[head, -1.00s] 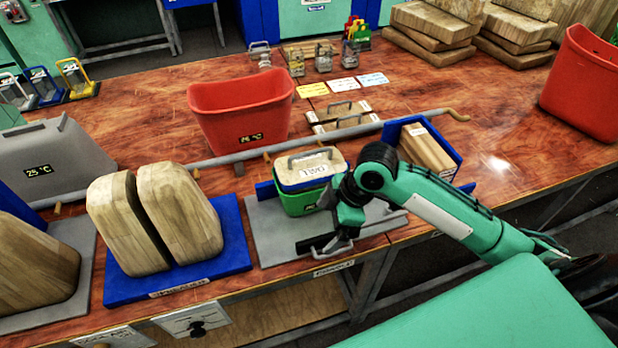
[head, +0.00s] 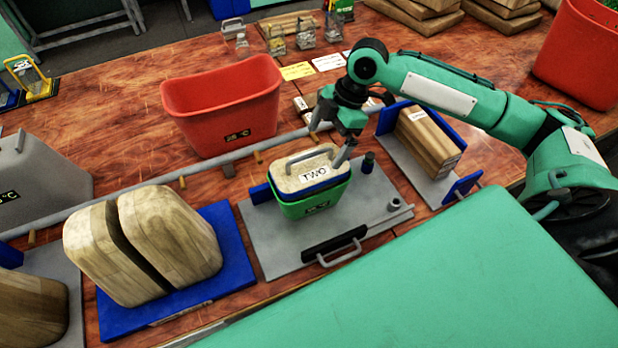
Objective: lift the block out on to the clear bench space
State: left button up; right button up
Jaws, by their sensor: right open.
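The wooden block labelled TWO (head: 297,179), with a grey handle (head: 308,157) on top, sits in a green container (head: 312,204). A dark blue layer shows between its wooden top and the green rim. The container stands on a grey press plate (head: 272,243). A black jaw bar with a grey handle (head: 334,243) lies at the plate's front, apart from the container. My right gripper (head: 340,150) is open, pointing down beside the right end of the block's handle. Whether a finger touches the block I cannot tell. My left gripper is not in view.
A red bin (head: 224,115) stands behind a long grey rail (head: 120,183). Two wooden blocks on a blue base (head: 215,290) stand left of the plate. A press holding wooden boards (head: 428,142) is to the right. Bare bench (head: 115,110) shows left of the bin.

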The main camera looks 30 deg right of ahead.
aim_at(312, 165)
jog(key=x, duration=0.2)
jog(key=shift+w+a+f, duration=0.1)
jog(key=shift+w+f, duration=0.15)
jog(key=shift+f, duration=0.05)
jog(key=shift+p+x, duration=0.75)
jog(key=shift+x, duration=0.15)
jog(key=p+x, duration=0.1)
jog(key=x, duration=0.2)
jog(key=shift+a+f, duration=0.2)
jog(key=shift+f, duration=0.2)
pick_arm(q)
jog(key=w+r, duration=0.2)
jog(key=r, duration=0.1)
pick_arm(e)
jog(key=c, duration=1.6)
